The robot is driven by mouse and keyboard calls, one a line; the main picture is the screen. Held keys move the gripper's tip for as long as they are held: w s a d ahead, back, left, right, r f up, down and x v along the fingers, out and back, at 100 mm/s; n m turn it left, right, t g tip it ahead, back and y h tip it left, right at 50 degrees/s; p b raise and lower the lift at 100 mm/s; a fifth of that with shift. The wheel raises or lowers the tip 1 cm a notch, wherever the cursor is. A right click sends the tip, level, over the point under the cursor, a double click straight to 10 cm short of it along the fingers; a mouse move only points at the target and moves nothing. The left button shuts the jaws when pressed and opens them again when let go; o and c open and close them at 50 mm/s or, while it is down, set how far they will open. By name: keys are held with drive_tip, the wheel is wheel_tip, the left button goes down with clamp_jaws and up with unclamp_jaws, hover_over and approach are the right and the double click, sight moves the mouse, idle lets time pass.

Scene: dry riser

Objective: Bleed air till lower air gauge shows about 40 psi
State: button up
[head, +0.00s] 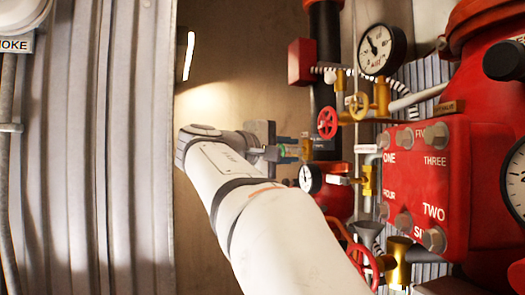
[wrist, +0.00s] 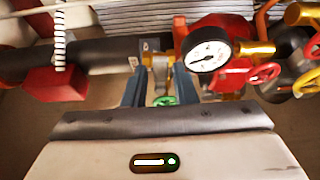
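The lower air gauge (head: 311,178) is a small white dial with a black rim on brass fittings. It also shows in the wrist view (wrist: 208,50), just right of my gripper; its needle points left, but its figures are too small to read. My gripper (wrist: 160,68) has its two fingers apart, either side of a brass valve fitting (wrist: 157,62). A green handwheel (wrist: 165,100) shows between the fingers, nearer the palm. I see no clear finger contact with it. In the head view my gripper (head: 276,150) reaches right towards the pipes, partly hidden by my arm.
An upper gauge (head: 381,48) and a red handwheel (head: 327,122) are above the lower gauge. A red bolted plate (head: 425,185) with numbered labels is at right. A dark pipe (wrist: 95,60) runs beside my gripper. Corrugated metal (head: 95,150) fills the left.

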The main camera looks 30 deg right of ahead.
drive_tip(key=shift+o, duration=1)
drive_tip(key=shift+d, duration=0.2)
drive_tip(key=shift+a+r, duration=0.1)
drive_tip(key=shift+a+b, duration=0.3)
drive_tip(key=shift+a, duration=0.3)
drive_tip(key=s+a+b, duration=0.1)
drive_tip(key=a+b, duration=0.1)
drive_tip(key=a, duration=0.4)
drive_tip(key=shift+a, duration=0.2)
drive_tip(key=shift+s, duration=0.1)
